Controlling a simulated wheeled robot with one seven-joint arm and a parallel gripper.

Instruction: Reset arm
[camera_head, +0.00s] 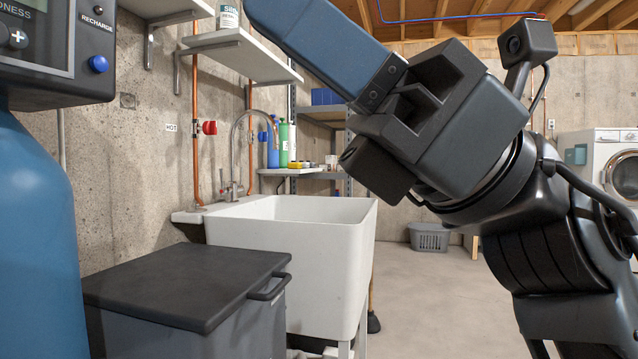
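My gripper (322,45) is raised in the upper middle of the head view. It points up and left, with a long blue finger-like part running out of the top edge. Its tip is out of frame. I see no second finger clearly, so I cannot tell how far the gripper is open or whether it holds anything. My black arm (560,240) fills the right side, bent upward from the lower right corner. A small camera-like block (527,42) sticks up from the wrist. The gripper shows in front of the wall and shelving, with no visible contact.
A blue tank (35,240) with a control head (50,50) stands close at left. Beside it are a black-lidded bin (185,285) and a white utility sink (285,255). A wall shelf (240,52) hangs above. A basket (429,237) and a washer (600,160) stand behind; open floor shows at centre right.

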